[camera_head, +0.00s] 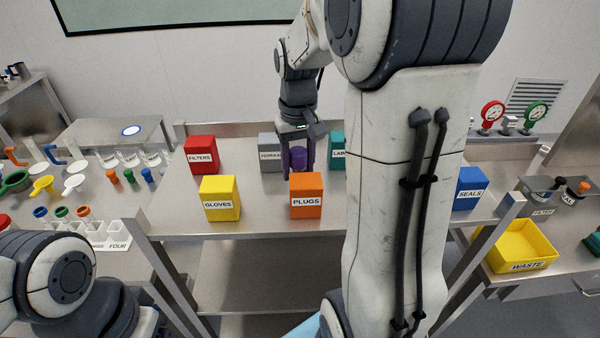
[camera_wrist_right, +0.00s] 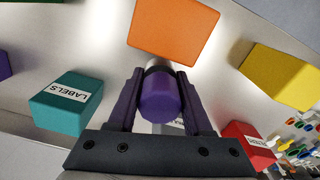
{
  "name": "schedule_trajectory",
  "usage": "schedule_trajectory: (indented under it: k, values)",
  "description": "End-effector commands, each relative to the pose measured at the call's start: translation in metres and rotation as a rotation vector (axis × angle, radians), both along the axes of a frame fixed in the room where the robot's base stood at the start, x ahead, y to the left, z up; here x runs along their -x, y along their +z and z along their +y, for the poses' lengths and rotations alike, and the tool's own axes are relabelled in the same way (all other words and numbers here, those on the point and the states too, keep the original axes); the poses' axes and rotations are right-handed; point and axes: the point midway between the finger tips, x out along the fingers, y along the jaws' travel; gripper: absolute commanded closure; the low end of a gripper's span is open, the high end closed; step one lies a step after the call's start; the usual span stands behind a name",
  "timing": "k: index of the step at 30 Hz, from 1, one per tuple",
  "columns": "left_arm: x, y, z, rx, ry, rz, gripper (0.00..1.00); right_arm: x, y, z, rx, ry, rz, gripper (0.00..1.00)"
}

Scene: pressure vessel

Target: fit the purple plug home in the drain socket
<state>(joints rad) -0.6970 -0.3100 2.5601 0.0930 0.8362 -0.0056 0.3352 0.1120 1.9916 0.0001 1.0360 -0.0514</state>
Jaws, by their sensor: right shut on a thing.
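The purple plug (camera_head: 299,160) is held upright-looking between the fingers of my right gripper (camera_head: 300,172), behind the orange PLUGS box. In the right wrist view the plug (camera_wrist_right: 160,104) sits between the two purple fingers of the gripper (camera_wrist_right: 160,74). Its round purple end faces the camera, with a dark band and a pale part beyond it. I cannot tell whether the plug touches the shelf. I cannot make out the drain socket in either view. My left arm shows at the lower left of the head view, but its gripper is out of view.
The orange PLUGS box (camera_head: 306,196) is close in front of the gripper. Around it stand the yellow GLOVES box (camera_head: 220,199), red FILTERS box (camera_head: 200,155), grey box (camera_head: 270,151), teal LABELS box (camera_head: 337,150) and blue SEALS box (camera_head: 468,189). A yellow WASTE tray (camera_head: 520,249) is at right.

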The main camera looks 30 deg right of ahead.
Motion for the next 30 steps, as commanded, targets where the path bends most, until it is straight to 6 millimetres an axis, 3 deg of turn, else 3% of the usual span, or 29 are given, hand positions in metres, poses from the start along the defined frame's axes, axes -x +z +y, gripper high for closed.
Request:
schedule_trajectory:
  k: [6, 18, 19, 21, 30]
  values:
    - [0.000, 0.008, 0.000, 0.000, -0.001, 0.000, 0.29, 0.001, -0.027, 0.000, -0.001, -0.001, 0.004, 1.00]
    - [0.000, 0.004, 0.000, 0.000, -0.001, 0.000, 0.29, 0.001, -0.033, -0.002, 0.000, -0.004, 0.000, 1.00]
    - [0.000, 0.005, 0.000, 0.000, -0.001, 0.000, 0.29, 0.001, -0.032, -0.002, 0.000, -0.004, 0.001, 0.38]
    - [0.000, 0.005, 0.000, 0.000, -0.001, 0.000, 0.29, 0.002, -0.032, -0.002, 0.000, -0.004, 0.001, 0.20]
    - [0.000, 0.006, 0.000, 0.000, -0.001, 0.000, 0.29, 0.002, -0.031, -0.002, 0.000, -0.005, 0.001, 0.20]
